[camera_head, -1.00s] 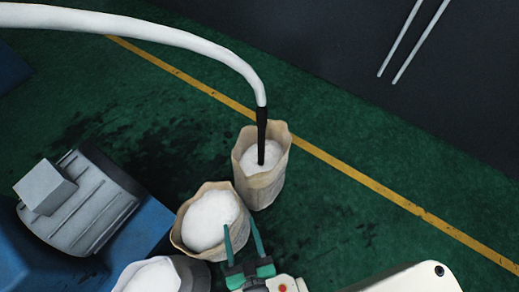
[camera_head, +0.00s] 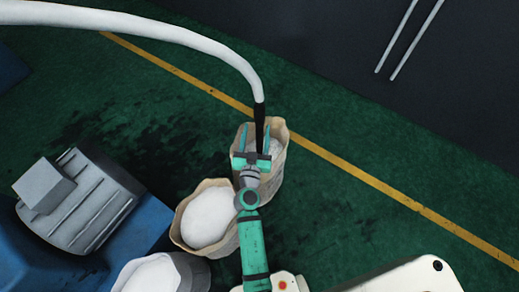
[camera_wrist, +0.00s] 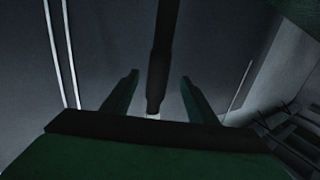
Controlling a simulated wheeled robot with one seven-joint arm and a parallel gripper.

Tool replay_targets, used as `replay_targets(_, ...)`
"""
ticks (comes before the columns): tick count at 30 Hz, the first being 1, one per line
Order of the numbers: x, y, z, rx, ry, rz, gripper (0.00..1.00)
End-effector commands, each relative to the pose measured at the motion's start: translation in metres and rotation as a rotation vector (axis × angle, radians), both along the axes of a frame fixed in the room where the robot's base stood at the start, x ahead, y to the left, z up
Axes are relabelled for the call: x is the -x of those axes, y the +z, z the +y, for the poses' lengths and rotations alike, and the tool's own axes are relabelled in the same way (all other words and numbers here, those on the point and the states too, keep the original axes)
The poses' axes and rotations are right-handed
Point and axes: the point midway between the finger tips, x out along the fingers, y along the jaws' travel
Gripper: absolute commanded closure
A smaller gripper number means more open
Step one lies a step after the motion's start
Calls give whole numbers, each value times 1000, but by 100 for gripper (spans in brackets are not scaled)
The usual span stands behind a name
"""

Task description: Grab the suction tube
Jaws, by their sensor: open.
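The suction tube (camera_head: 190,41) is a thick white hose that arches in from the upper left. It ends in a thin black nozzle (camera_head: 259,120) that points down into a paper sack of white material. My gripper (camera_head: 254,136) is open at this sack, with one green finger on each side of the nozzle in the head view. In the wrist view, the dark nozzle (camera_wrist: 162,55) hangs upright in the middle, between the spread fingertips of my gripper (camera_wrist: 159,80). I see gaps on both sides there. My gripper hides part of the nozzle's lower end and the sack's contents.
The sack under the nozzle (camera_head: 276,170) stands on the green floor. A second open sack (camera_head: 180,226) and a third (camera_head: 195,272) stand nearer, at lower left. A grey motor (camera_head: 85,205) on a blue base is at left. Floor right of the sacks is clear.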

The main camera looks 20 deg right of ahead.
Motion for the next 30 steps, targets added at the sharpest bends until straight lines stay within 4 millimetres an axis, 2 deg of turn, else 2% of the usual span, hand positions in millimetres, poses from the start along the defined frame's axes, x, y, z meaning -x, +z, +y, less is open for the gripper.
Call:
replay_targets(12,-48,3,-24,2,-8,-8,47)
replay_targets(20,-63,2,-31,2,-9,-8,47)
replay_targets(30,-99,1,-49,2,-9,-8,47)
